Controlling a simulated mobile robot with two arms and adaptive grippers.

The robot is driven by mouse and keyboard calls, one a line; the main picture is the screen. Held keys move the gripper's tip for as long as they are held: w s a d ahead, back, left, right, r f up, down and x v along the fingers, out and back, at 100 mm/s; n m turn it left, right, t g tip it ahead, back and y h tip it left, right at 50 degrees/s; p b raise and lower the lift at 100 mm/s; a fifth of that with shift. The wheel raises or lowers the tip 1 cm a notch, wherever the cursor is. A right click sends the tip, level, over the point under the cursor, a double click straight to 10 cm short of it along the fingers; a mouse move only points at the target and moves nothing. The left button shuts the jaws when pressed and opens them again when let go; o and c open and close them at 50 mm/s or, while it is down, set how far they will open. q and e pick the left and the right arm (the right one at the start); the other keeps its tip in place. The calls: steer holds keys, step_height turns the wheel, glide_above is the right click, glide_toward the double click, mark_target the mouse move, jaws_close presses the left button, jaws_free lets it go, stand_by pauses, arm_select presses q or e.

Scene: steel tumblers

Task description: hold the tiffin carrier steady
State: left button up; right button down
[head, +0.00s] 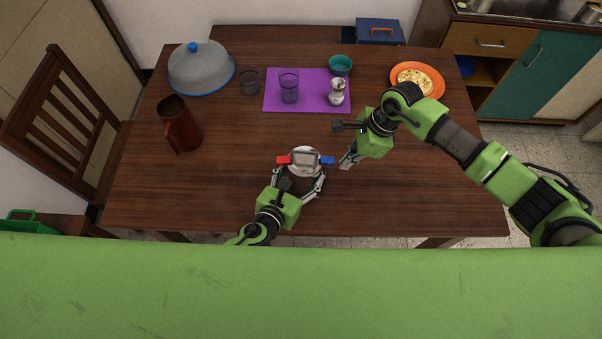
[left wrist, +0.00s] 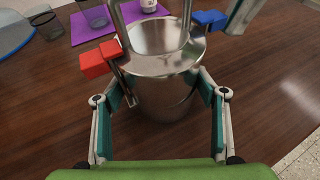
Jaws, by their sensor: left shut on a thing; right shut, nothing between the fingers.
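The tiffin carrier (head: 304,160) is a shiny steel can standing upright near the table's front edge. It has a flat lid and a bail handle on top, a red clip (head: 284,160) on the left and a blue clip (head: 327,160) on the right. My left gripper (head: 299,178) is shut on its body from the front. In the left wrist view the carrier's steel body (left wrist: 165,90) sits between the two fingers, below the lid. My right gripper (head: 348,159) is shut and empty, to the right of the carrier and apart from it.
A purple mat (head: 312,104) behind holds a glass, a small shaker and part of a teal bowl (head: 341,64). A brown pitcher (head: 180,126) and grey domed cover (head: 201,70) stand left. An orange plate (head: 436,76) lies back right. Table left of the carrier is clear.

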arm_select(q)
steer(key=shift+f, duration=0.1)
steer(key=o, duration=1.5)
steer(key=shift+c, duration=0.2)
arm_select(e)
steer(key=v, duration=0.6)
steer(key=shift+d, duration=0.35)
steer(key=shift+f, duration=0.1)
arm_select(q)
steer(key=shift+s+a, duration=0.1)
steer(key=shift+s, duration=0.1)
steer(key=v, duration=1.1)
steer(key=shift+s+r, duration=0.2)
steer(key=shift+r, duration=0.15)
